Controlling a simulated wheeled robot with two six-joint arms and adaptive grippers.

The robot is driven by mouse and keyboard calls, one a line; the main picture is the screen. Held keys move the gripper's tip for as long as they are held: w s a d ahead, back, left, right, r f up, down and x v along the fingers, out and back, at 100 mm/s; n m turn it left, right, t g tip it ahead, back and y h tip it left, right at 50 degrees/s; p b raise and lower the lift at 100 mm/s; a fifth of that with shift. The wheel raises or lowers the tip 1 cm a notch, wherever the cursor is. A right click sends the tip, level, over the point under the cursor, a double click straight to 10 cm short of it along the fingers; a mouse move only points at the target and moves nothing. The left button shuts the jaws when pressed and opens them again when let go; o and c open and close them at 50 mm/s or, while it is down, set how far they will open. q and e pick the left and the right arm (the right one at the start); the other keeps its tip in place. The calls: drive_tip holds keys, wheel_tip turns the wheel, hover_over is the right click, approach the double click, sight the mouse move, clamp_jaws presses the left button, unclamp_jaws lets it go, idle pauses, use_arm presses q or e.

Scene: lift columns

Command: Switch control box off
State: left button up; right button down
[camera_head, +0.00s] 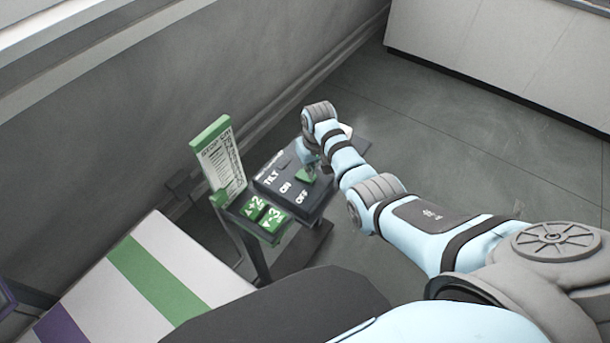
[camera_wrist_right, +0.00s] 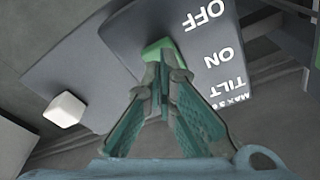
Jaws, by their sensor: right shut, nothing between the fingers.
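The control box (camera_head: 312,208) is a dark grey panel with white TILT, ON and OFF lettering, standing mid-picture in the head view. It also shows in the right wrist view (camera_wrist_right: 130,28). Its green switch (camera_head: 306,175) sits beside the ON and OFF words and appears at the fingertips in the wrist view (camera_wrist_right: 158,46). My right gripper (camera_wrist_right: 160,66) is shut with nothing held, its tips right at the switch; I cannot tell whether they touch it. In the head view the right gripper (camera_head: 314,166) is partly hidden by its wrist. My left gripper is not in view.
Green +2 and -3 blocks (camera_head: 264,217) sit in front of the box. A green-topped sign (camera_head: 218,162) stands to its left. A white button (camera_wrist_right: 65,109) lies on a dark surface in the wrist view. A grey wall (camera_head: 100,120) runs behind.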

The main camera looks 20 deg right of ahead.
drive_tip(key=shift+f+b, duration=0.8)
drive_tip(key=shift+f, duration=0.25)
idle(0.4)
wheel_tip(320, 180, up, 7)
drive_tip(key=p, duration=0.8)
drive_tip(key=shift+r, duration=0.2)
drive_tip(key=shift+f, duration=0.15)
